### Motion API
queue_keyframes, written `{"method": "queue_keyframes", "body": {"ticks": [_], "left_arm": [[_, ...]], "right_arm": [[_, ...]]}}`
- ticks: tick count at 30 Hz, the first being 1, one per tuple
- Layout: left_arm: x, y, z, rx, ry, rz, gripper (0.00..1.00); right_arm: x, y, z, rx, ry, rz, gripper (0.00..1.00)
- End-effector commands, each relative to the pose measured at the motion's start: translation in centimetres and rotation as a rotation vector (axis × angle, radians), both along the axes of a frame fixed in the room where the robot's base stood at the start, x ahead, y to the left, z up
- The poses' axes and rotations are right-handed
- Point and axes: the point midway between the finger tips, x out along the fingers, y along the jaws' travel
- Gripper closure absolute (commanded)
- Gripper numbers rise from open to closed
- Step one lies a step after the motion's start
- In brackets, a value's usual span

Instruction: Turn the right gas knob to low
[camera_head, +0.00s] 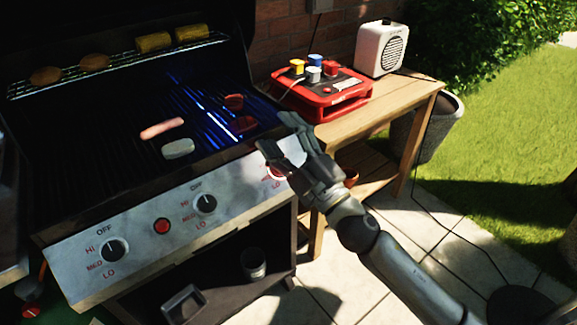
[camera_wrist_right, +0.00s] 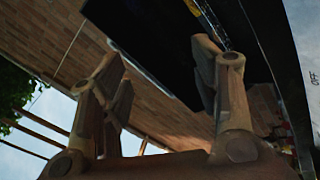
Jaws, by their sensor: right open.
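The grill's front panel (camera_head: 140,250) carries a left knob (camera_head: 115,250), a middle knob (camera_head: 205,203) and a red round button (camera_head: 161,226) between them. Both knobs are dark, with OFF, HI, MED and LO marks around them. Farther right, my right gripper (camera_head: 281,134) covers most of the panel's right end. A LO mark and a bit of red show there, but I cannot make out a knob or its setting. The gripper is open, its fingers apart and empty, also in the wrist view (camera_wrist_right: 158,62). I cannot tell whether it touches the panel. My left gripper is out of view.
Food lies on the grill grate (camera_head: 100,165) and the upper rack (camera_head: 120,56). Blue flames glow near the right burner. A wooden side table (camera_head: 400,105) holds a red case (camera_head: 320,92) and a white speaker (camera_head: 381,48). Paving in front is open.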

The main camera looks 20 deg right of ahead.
Motion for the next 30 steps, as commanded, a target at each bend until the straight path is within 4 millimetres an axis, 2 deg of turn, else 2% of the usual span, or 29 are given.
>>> {"method": "queue_keyframes", "body": {"ticks": [1, 3, 6, 9, 13, 17, 21, 24, 27, 30], "left_arm": [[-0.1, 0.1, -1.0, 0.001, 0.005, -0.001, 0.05], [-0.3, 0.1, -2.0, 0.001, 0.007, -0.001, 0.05], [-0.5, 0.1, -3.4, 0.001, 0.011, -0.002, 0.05], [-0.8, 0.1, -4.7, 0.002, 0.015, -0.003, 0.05], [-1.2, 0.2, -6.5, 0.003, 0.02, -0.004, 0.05], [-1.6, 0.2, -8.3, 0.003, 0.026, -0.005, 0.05], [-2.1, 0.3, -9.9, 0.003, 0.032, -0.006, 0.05], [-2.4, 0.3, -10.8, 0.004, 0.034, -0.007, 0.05], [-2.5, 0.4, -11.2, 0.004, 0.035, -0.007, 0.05], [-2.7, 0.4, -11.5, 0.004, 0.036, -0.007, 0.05]], "right_arm": [[-0.8, 1.9, 2.3, -0.095, -0.11, 0.072, 0.44], [-2.5, 4.6, 4.5, -0.238, -0.243, 0.173, 0.44], [-5.0, 8.0, 5.7, -0.464, -0.4, 0.307, 0.44], [-7.1, 10.2, 4.9, -0.717, -0.514, 0.423, 0.44], [-8.2, 10.8, 2.0, -1.077, -0.589, 0.533, 0.44], [-7.3, 8.2, -1.5, -1.458, -0.567, 0.583, 0.44], [-5.1, 2.8, -3.6, -1.825, -0.444, 0.558, 0.44], [-3.8, -1.2, -3.9, -2.01, -0.333, 0.514, 0.44], [-3.0, -4.2, -3.6, -2.124, -0.244, 0.47, 0.44], [-2.7, -5.6, -3.5, -2.176, -0.194, 0.447, 0.44]]}}
